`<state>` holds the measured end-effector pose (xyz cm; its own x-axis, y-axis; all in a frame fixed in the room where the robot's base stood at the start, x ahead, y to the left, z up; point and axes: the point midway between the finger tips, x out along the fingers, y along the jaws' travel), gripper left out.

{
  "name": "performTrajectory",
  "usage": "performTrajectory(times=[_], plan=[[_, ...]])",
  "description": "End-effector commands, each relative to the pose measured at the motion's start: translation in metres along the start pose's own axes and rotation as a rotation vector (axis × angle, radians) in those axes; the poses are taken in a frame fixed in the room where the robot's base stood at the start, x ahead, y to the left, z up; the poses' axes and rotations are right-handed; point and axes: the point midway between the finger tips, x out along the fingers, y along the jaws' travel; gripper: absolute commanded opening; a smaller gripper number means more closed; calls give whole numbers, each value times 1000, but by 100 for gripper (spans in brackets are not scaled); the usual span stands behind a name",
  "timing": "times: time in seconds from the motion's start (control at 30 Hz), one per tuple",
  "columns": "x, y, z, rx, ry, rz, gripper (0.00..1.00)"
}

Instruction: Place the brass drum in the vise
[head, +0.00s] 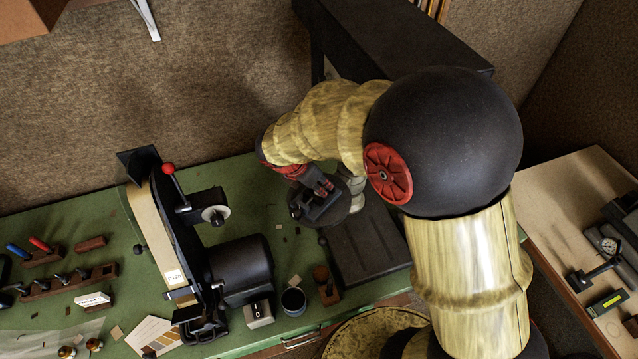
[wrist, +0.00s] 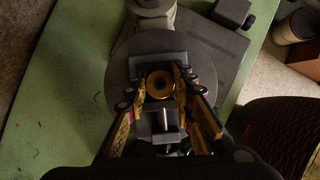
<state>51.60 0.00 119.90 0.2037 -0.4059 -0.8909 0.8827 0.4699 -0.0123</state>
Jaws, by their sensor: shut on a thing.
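The brass drum (wrist: 159,84) is a small golden ring-shaped piece with a dark centre in the wrist view. My gripper (wrist: 160,90) is shut on it, one finger at each side. The drum is over the grey vise (wrist: 165,137), between its far block and its near block with the bright screw. I cannot tell whether it rests in the vise or hangs just above it. In the head view my gripper (head: 312,187) points down at the vise (head: 325,208) on its round dark plate; the drum is hidden there.
A black belt sander (head: 185,240) stands left of the vise on the green bench (head: 90,215). A dark flat block (head: 368,245), a dark cup (head: 293,300) and small tools in wooden racks (head: 70,283) are also there. A wooden table (head: 575,215) with a dial gauge is at right.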

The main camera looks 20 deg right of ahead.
Motion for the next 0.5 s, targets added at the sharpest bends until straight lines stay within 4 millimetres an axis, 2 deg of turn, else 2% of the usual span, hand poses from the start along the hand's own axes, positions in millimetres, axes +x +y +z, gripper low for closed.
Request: performTrajectory(times=[0.5], plan=[[14, -3, -9, -3, 5, -8, 0]])
